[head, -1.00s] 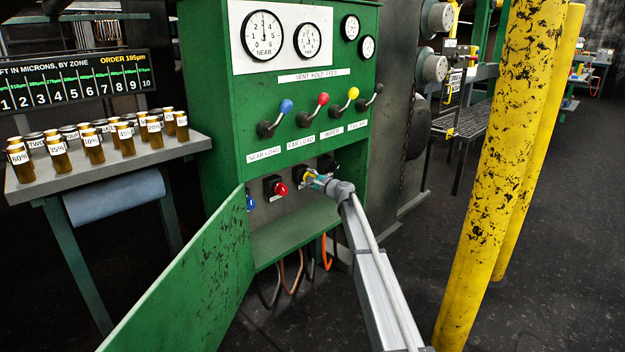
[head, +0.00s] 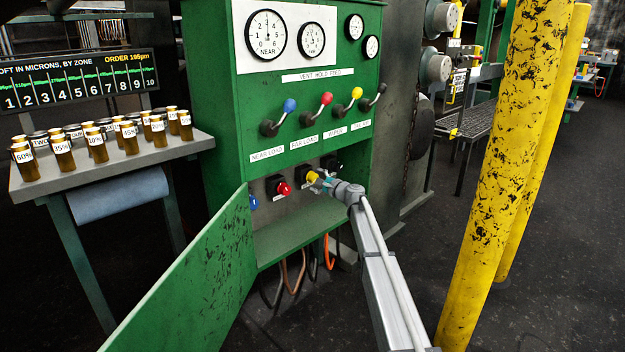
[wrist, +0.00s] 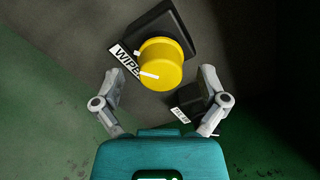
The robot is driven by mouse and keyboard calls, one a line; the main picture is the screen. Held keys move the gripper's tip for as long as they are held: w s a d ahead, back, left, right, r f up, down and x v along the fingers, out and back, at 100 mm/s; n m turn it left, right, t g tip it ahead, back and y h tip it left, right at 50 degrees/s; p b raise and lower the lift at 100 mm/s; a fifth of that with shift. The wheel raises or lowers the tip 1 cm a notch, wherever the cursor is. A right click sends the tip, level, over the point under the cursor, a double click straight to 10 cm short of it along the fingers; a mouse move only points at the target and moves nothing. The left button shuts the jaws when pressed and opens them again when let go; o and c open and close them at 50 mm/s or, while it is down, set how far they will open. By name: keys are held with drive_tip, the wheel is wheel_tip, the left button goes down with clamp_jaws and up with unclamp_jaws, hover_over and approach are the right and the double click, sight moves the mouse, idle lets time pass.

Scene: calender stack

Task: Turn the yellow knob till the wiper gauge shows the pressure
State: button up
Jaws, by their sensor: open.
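The yellow knob (head: 312,177) is in the lower recess of the green cabinet, and my gripper (head: 323,183) is just in front of it. In the wrist view the knob (wrist: 160,68) has a white pointer line toward the lower left, beside a partly hidden label starting "WIPE". My gripper (wrist: 162,78) is open there, its fingers spread left and right of the knob, with gaps on both sides. Two small gauges (head: 354,27) (head: 371,47) are at the cabinet's upper right. Their captions and readings are too small to tell, so I cannot say which is the wiper gauge.
A red knob (head: 283,188) and a blue knob (head: 253,203) are left of the yellow one. A black knob (wrist: 190,97) is beside it in the wrist view. The green door (head: 190,285) hangs open at left. Levers are above; yellow posts (head: 507,150) stand right.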

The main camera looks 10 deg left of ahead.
drive_tip(key=v, duration=0.9)
drive_tip(key=shift+s, duration=0.1)
drive_tip(key=s+d+f+n+g+h+p, duration=0.2)
drive_tip(key=s+d+f+n, duration=0.15)
drive_tip(key=s, duration=0.65)
drive_tip(key=s+d+f+n+g+h+p, duration=0.1)
drive_tip(key=s+d+f+n+g+h, duration=0.25)
drive_tip(key=s, duration=0.65)
drive_tip(key=s+d+f+n+g+h+p, duration=0.1)
drive_tip(key=s+d+f+n+g+p, duration=0.2)
drive_tip(key=s, duration=0.6)
drive_tip(key=s+d+n+g+h+p, duration=0.15)
drive_tip(key=s+d+h, duration=0.25)
drive_tip(key=s+d, duration=0.45)
drive_tip(key=s+d+n+g+h, duration=0.1)
drive_tip(key=s+d+n+h, duration=0.15)
drive_tip(key=s+d, duration=0.65)
drive_tip(key=s+a+r+p, duration=0.1)
drive_tip(key=r+p, duration=1.7)
drive_tip(key=p, duration=0.1)
drive_tip(key=s+a+r+h+p, duration=0.1)
drive_tip(key=s+r+p, duration=0.1)
drive_tip(key=r+p, duration=1.7)
drive_tip(key=shift+s+a+r+m, duration=0.2)
drive_tip(key=shift+s+a+m, duration=0.1)
drive_tip(key=shift+a, duration=0.1)
